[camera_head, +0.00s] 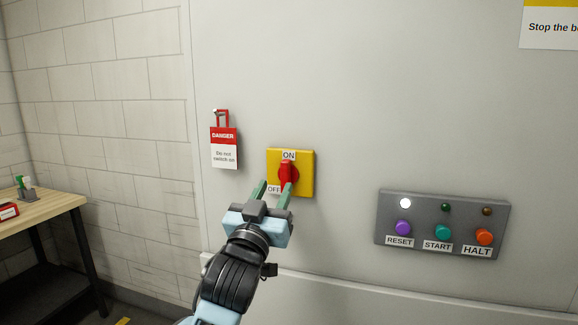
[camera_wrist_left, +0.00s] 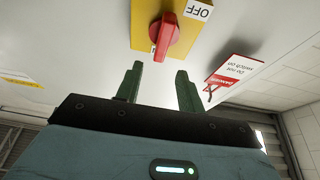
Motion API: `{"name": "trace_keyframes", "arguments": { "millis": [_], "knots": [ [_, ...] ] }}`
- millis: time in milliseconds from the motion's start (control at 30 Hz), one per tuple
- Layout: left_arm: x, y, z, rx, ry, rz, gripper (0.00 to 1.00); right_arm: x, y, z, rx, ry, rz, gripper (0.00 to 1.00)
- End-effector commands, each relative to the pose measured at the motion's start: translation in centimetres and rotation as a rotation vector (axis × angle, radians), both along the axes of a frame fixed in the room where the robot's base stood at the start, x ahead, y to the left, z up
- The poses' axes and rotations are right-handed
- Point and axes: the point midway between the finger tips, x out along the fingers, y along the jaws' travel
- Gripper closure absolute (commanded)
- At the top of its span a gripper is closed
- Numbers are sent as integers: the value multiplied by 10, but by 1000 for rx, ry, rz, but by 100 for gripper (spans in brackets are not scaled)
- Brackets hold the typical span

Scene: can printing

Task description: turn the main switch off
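The main switch is a yellow plate (camera_head: 305,187) with a red knob (camera_head: 288,172) on the grey cabinet front. The knob stands upright, pointing at the ON label (camera_head: 289,155); the OFF label (camera_head: 273,189) is at lower left, partly behind a finger. My left gripper (camera_head: 274,186) is open and empty, just below and in front of the knob. In the left wrist view, the knob (camera_wrist_left: 166,38) shows beyond the gap between the fingertips (camera_wrist_left: 158,70), seemingly not between them. Whether a fingertip touches the switch, I cannot tell. My right gripper is not in view.
A red-and-white danger tag (camera_head: 224,148) hangs left of the switch. A grey button panel (camera_head: 442,222) with RESET, START and HALT buttons is at right; its white lamp (camera_head: 406,203) looks lit. A wooden table (camera_head: 40,207) stands at far left.

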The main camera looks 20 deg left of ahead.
Motion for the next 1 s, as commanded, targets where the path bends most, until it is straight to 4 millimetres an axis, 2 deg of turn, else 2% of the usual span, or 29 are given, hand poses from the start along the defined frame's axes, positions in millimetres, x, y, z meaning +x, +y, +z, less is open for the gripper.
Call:
{"name": "trace_keyframes", "arguments": {
  "millis": [233,700,1000],
  "knots": [
    [6,0,2,1,1,0,62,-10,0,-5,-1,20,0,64],
    [60,-2,25,1,0,1,62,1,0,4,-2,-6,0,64],
    [72,-2,29,0,2,0,62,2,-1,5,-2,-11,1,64]
  ]
}}
